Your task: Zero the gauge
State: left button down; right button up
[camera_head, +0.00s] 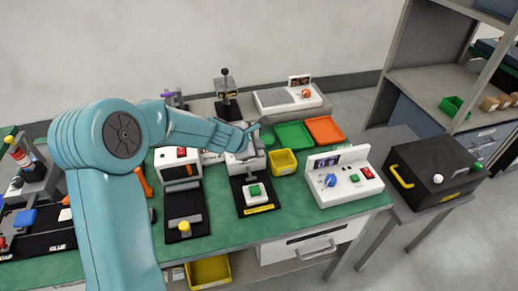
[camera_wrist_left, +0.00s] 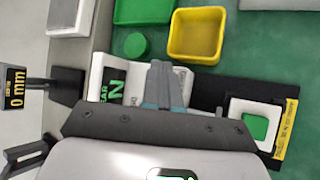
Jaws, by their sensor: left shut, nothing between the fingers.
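My left gripper (camera_wrist_left: 163,88) is shut, with nothing between its fingers. In the head view the left gripper (camera_head: 252,133) is over the back of a black-based station. In the left wrist view its fingertips overlap a white block (camera_wrist_left: 110,72) with dark and green lettering, partly hidden; I cannot tell whether they touch. A small black display (camera_wrist_left: 14,88) reads "0 mm" in yellow, at the left edge. A green button (camera_wrist_left: 254,127) on a white block sits at the station's front; it shows in the head view too (camera_head: 255,190). My right gripper is out of view.
A yellow bin (camera_wrist_left: 196,35) stands close beside the station. Green (camera_head: 293,135) and orange (camera_head: 325,130) trays lie behind it. A white console (camera_head: 343,178) with a blue knob stands to the right, and a black-topped fixture (camera_head: 184,207) to the left.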

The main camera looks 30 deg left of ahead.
pick_arm(q)
jog(key=shift+r+p, duration=0.45)
jog(key=shift+r, duration=0.25)
notch_tip(320, 180, up, 5)
jog(key=p, duration=0.5)
jog(key=shift+r, duration=0.1)
dwell(0.5)
